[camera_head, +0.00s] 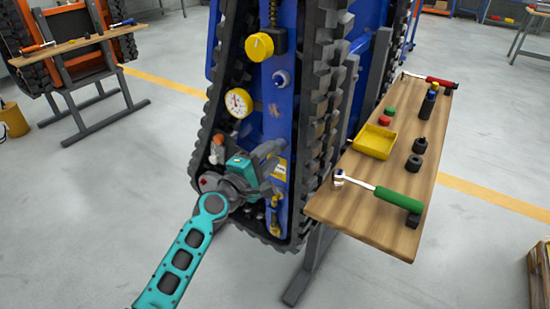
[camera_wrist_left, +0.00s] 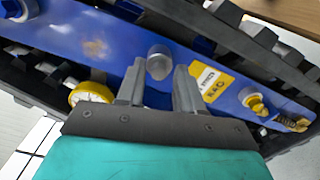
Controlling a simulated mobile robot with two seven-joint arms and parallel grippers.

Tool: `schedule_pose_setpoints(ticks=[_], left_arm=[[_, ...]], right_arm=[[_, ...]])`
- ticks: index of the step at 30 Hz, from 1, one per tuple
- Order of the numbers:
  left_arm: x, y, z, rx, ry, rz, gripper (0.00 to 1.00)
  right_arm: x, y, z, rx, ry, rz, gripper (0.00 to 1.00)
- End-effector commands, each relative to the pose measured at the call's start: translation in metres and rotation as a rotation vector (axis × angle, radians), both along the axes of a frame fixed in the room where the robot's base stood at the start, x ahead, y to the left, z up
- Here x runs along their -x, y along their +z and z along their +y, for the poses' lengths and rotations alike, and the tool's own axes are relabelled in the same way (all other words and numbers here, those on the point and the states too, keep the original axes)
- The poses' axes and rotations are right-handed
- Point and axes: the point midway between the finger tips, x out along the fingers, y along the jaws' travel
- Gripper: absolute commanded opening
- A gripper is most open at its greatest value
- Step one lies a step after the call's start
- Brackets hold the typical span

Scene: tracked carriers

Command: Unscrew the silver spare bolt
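The silver bolt (camera_wrist_left: 159,62) shows in the left wrist view as a round grey head on the blue panel. My left gripper (camera_wrist_left: 160,75) is open, with one finger on each side of the bolt. A gap shows between the bolt and each finger; I cannot tell how far the fingertips reach along it. In the head view my left gripper (camera_head: 272,158) is at the lower part of the blue panel (camera_head: 279,118), and it hides the bolt there. My right gripper is not in view.
A pressure gauge (camera_head: 238,103), a yellow knob (camera_head: 259,47) and another bolt (camera_head: 281,78) sit higher on the panel. Black tracks (camera_head: 322,100) flank it. A wooden shelf (camera_head: 370,222) at the right holds a yellow tray (camera_head: 373,142) and a green-handled ratchet (camera_head: 392,199).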

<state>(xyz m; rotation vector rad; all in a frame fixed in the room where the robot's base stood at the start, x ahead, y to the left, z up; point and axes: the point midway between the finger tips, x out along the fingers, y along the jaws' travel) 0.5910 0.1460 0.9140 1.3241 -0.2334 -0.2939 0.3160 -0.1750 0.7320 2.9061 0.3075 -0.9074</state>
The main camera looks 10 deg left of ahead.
Motion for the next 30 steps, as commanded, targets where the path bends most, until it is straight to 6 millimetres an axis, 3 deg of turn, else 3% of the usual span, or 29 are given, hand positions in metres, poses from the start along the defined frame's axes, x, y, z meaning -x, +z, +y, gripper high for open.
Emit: schedule_pose_setpoints(ticks=[5,11,15,23,30], left_arm=[[0.0,0.0,0.0,-0.139,-0.001,-0.051,0.36],[0.0,0.0,0.001,-0.548,-0.002,-0.199,0.36],[0.0,0.002,0.0,-0.808,-0.001,-0.294,0.36],[0.0,0.003,0.0,-1.044,0.0,-0.378,0.36],[0.0,0.004,0.0,-1.527,0.0,-0.554,0.36]], right_arm=[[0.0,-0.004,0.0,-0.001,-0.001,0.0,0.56],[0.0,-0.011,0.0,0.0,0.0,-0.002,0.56],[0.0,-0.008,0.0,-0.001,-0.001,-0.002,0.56],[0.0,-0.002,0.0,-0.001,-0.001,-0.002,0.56],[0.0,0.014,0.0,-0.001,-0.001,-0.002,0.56]])
